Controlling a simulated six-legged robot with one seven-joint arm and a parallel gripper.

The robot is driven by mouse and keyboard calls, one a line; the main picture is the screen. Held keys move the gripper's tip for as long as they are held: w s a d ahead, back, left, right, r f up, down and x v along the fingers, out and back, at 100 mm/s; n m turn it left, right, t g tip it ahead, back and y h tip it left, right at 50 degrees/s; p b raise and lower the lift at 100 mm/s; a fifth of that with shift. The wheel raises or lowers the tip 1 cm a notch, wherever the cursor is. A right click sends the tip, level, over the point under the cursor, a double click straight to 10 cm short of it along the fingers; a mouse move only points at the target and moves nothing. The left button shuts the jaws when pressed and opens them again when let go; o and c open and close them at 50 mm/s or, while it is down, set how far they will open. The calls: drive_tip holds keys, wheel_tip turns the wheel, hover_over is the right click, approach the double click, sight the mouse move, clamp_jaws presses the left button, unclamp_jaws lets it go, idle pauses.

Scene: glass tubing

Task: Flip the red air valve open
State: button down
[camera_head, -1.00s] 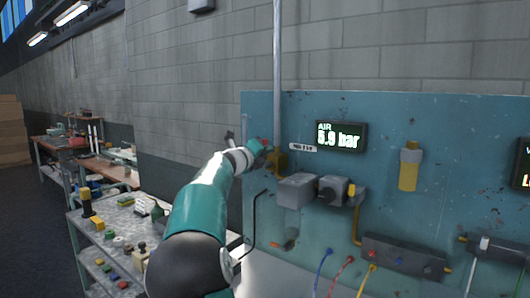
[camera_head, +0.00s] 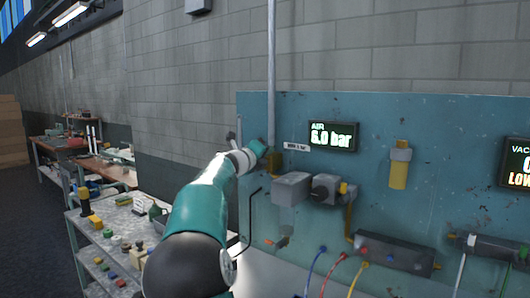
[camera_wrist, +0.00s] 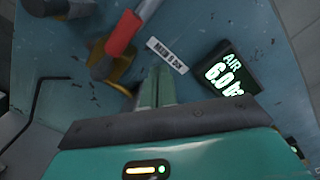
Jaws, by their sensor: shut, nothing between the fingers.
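The red valve handle (camera_wrist: 123,33) shows at the upper left of the wrist view, lying at a slant above a brass valve body (camera_wrist: 118,68). In the head view the brass body (camera_head: 275,162) sits at the foot of a grey vertical pipe, and the red handle is hidden by my gripper. My gripper (camera_head: 260,149) is beside the valve. In the wrist view its two fingers (camera_wrist: 157,82) are together and empty, pointing at the panel just right of the valve. The AIR display (camera_head: 332,136) reads 6.0 bar.
A small white label (camera_head: 297,147) is right of the valve. Grey regulator boxes (camera_head: 305,188), a yellow cylinder (camera_head: 399,165) and coloured hoses (camera_head: 335,270) are on the blue panel (camera_head: 440,130). A cluttered metal bench (camera_head: 115,235) stands left of my arm.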

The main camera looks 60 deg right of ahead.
drive_tip(key=a, duration=1)
drive_tip(key=shift+w, duration=0.45)
drive_tip(key=w+a+f+m+t+y, duration=0.1)
drive_tip(key=a+f+m+t+y, duration=0.15)
drive_tip(key=a+f+m, duration=0.4)
drive_tip(key=a+f+m+t+y, duration=0.1)
drive_tip(key=a+f+m+y, duration=0.25)
drive_tip(key=a, duration=0.65)
drive_tip(key=w+a+f+m+t+y, duration=0.1)
drive_tip(key=a+f+m+t+y, duration=0.2)
drive_tip(key=a, duration=0.5)
drive_tip(key=s+a+f+m+y, duration=0.3)
drive_tip(key=a+f+m, duration=0.1)
drive_tip(key=a, duration=0.7)
drive_tip(key=s+a+f+m+t+y, duration=0.1)
drive_tip(key=s+a+f+m+y, duration=0.2)
drive_tip(key=a, duration=0.7)
drive_tip(key=s+a+f+m+y, duration=0.3)
drive_tip(key=a+m, duration=0.4)
drive_tip(key=a, duration=0.4)
wheel_tip(320, 180, down, 3)
drive_tip(key=shift+s+a+r, duration=0.2)
drive_tip(key=shift+s+a, duration=0.15)
drive_tip(key=shift+s, duration=0.3)
